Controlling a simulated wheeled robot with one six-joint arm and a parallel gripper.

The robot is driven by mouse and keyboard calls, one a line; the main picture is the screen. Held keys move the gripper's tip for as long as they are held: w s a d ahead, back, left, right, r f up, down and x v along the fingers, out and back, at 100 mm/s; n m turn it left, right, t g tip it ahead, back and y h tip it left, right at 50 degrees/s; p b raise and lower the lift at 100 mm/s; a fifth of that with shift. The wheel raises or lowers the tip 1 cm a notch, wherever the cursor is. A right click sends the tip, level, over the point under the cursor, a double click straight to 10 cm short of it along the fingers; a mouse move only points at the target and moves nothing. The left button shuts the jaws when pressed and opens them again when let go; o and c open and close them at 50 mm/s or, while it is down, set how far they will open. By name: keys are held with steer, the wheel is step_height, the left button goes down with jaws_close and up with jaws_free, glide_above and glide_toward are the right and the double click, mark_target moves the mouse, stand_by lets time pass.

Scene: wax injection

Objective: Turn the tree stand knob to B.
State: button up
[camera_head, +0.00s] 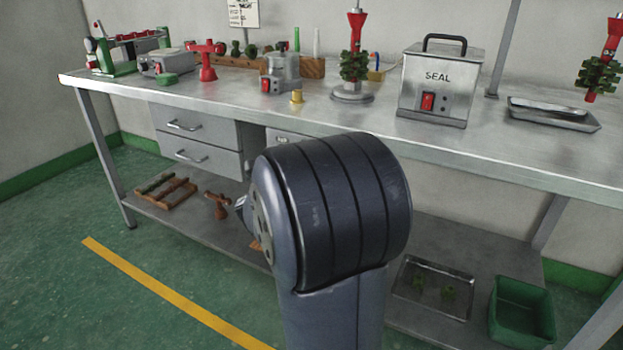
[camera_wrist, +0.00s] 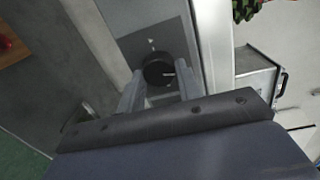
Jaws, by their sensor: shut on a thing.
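The black round knob (camera_wrist: 157,71) shows in the wrist view on a grey plate (camera_wrist: 152,42), with a short white line on its face pointing right. Small pale marks sit on the plate above it, too small to read. My gripper (camera_wrist: 160,82) has one finger on each side of the knob and is shut on it. In the head view my arm hides the knob and the gripper. The tree stand (camera_head: 352,97) stands on the bench with a red post and a dark green wax tree (camera_head: 354,66).
The SEAL box (camera_head: 438,83) stands right of the tree stand, and a small brass cylinder (camera_head: 297,97) left of it. A metal tray (camera_head: 553,114) lies at the bench's right. The lower shelf holds a green bin (camera_head: 521,312). The floor at left is clear.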

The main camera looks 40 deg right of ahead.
steer(key=shift+f+m+t+b, duration=0.15)
steer(key=shift+m+b, duration=0.7)
steer(key=shift+m, duration=1.6)
steer(key=shift+m+t+b, duration=0.2)
steer(key=shift+m+b, duration=0.65)
steer(key=shift+m, duration=1.65)
steer(key=shift+f+m+t+b, duration=0.15)
steer(key=shift+m+b, duration=0.7)
steer(key=shift+m, duration=1.6)
steer(key=o, duration=1)
steer(key=shift+r, duration=0.1)
